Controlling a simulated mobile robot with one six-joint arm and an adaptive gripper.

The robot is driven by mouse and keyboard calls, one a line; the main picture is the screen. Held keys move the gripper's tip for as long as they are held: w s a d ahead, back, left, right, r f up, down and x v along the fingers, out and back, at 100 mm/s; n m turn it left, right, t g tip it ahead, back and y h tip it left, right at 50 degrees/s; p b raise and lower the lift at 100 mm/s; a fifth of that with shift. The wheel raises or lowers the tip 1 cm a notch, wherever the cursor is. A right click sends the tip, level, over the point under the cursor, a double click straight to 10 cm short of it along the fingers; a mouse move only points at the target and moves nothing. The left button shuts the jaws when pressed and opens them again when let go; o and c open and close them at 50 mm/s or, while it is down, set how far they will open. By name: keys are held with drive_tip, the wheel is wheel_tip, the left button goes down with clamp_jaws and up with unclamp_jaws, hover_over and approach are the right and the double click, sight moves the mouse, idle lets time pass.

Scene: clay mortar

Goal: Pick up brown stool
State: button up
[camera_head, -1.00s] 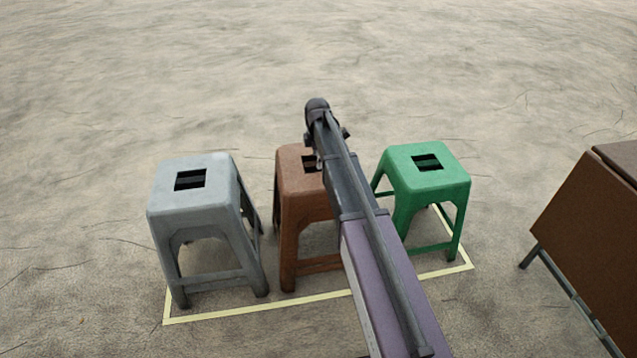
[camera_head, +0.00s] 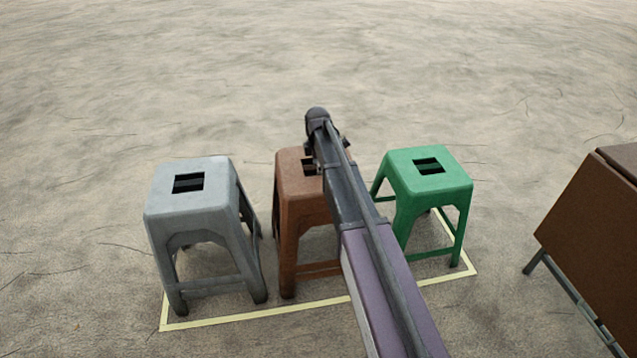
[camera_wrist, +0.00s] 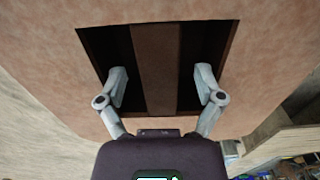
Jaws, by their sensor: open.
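The brown stool (camera_head: 289,190) stands upright between two other stools, its right side hidden behind my arm in the head view. In the wrist view its brown seat top (camera_wrist: 50,60) fills most of the picture, with a dark square opening crossed by a brown bar (camera_wrist: 155,65). My gripper (camera_wrist: 160,85) is open, with one finger on each side of the bar. The fingertips appear over or in the two dark slots; how deep they are I cannot tell. In the head view my gripper is hidden behind my arm.
A grey stool (camera_head: 195,210) stands close on the left and a green stool (camera_head: 428,175) on the right. A pale yellow line (camera_head: 250,314) frames the stools on the ground. A brown panelled object (camera_head: 595,230) stands at the far right. The ground behind is clear.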

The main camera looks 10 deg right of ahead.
clamp_jaws()
drive_tip(key=shift+r, duration=0.15)
wheel_tip(320, 180, up, 18)
drive_tip(key=p, duration=1.8)
idle(0.8)
wheel_tip(320, 180, up, 24)
drive_tip(key=p, duration=2.4)
idle(0.3)
